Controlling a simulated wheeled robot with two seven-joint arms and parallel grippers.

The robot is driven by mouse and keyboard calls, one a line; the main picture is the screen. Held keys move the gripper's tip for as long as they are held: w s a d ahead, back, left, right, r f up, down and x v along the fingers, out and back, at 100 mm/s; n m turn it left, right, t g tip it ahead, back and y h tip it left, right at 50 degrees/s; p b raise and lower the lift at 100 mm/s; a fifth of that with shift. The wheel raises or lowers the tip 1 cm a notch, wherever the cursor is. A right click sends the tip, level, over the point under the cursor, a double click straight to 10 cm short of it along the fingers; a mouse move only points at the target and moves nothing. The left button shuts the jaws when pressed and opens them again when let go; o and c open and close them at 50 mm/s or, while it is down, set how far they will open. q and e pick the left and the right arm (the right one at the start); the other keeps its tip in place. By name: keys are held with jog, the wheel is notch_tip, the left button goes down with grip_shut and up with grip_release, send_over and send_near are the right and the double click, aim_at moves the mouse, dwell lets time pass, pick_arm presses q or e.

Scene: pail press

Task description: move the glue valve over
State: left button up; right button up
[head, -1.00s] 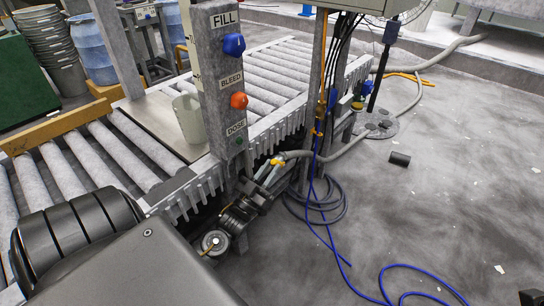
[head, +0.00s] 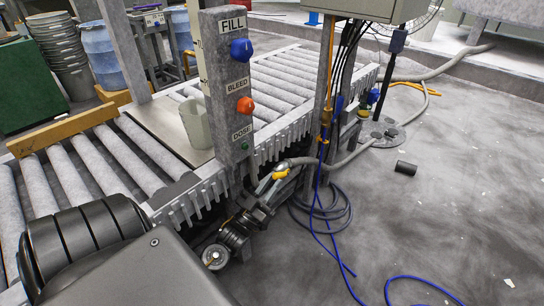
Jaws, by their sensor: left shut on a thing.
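A metal valve with a yellow lever (head: 280,174) sits at the end of a grey hose (head: 335,160), low beside the roller conveyor in the head view. My left gripper (head: 264,192) is shut on this valve, just below and to the right of the control post. The gripper's fingers are small and dark here, and the exact grip is hard to see. The control post (head: 228,90) bears labels FILL, BLEED and DOSE, with a blue knob (head: 241,50), an orange knob (head: 244,105) and a small green button (head: 244,146). My right gripper is not in view.
A pale pail (head: 194,122) stands on a flat plate (head: 150,128) on the roller conveyor (head: 88,165). Blue hose (head: 335,255) lies looped on the floor. A dark cylinder (head: 406,168) lies at right. The floor (head: 440,220) there is largely open.

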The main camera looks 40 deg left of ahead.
pick_arm(q)
jog(key=shift+f, duration=0.1)
jog(key=shift+s+f+b, duration=0.35)
jog(key=shift+f+b, duration=0.2)
jog(key=shift+f, duration=0.35)
jog(key=shift+c, duration=0.3)
jog(key=shift+s+f, duration=0.1)
jog(key=shift+f, duration=0.1)
grip_shut()
jog(key=shift+s+f+b, duration=0.25)
jog(key=shift+f+b, duration=0.5)
jog(key=shift+f, duration=0.3)
